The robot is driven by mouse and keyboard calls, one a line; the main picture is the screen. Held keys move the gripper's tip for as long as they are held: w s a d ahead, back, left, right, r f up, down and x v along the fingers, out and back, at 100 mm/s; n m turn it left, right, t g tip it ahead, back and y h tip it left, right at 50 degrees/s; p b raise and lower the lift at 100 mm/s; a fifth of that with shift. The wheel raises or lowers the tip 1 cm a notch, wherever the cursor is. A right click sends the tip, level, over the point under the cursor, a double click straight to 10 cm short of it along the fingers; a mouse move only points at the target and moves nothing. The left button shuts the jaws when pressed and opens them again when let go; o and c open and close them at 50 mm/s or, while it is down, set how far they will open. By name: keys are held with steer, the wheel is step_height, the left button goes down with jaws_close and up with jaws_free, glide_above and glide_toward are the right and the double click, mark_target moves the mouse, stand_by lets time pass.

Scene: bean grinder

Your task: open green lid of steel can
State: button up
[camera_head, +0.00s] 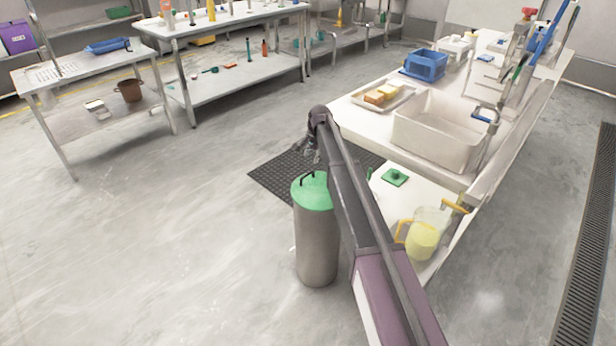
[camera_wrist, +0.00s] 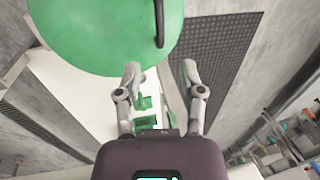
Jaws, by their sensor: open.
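The steel can (camera_head: 316,250) stands upright on the floor, left of the white workbench. Its green lid (camera_head: 311,192) is on top, with a dark handle (camera_head: 307,177) rising from it. My arm passes in front of the lid's right side. In the wrist view the lid (camera_wrist: 100,30) fills the upper left, and its dark handle (camera_wrist: 159,22) is at the top centre. My gripper (camera_wrist: 161,72) is open and empty, its fingertips close to the lid's lower edge and below the handle in the picture. In the head view my gripper (camera_head: 310,150) is beyond the lid.
A black ridged mat (camera_head: 275,175) lies on the floor behind the can. The bench's low shelf (camera_head: 395,205) holds a green square piece (camera_head: 394,177) and a yellow jug (camera_head: 421,240). A white bin (camera_head: 440,135) stands above. The floor left of the can is clear.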

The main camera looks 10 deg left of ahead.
mark_target(308, 174)
steer(key=shift+w+a+f+b, duration=0.15)
steer(key=shift+a+f+b, duration=0.05)
steer(key=shift+f+b, duration=1.15)
steer(key=shift+w+a+f+b, duration=0.2)
steer(key=shift+a+f+b, duration=0.05)
steer(key=shift+f+b, duration=1.15)
steer(key=shift+w+a+f+b, duration=0.15)
steer(key=shift+a+f+b, duration=0.05)
steer(key=shift+f+b, duration=1.15)
steer(key=shift+f, duration=0.15)
jaws_close()
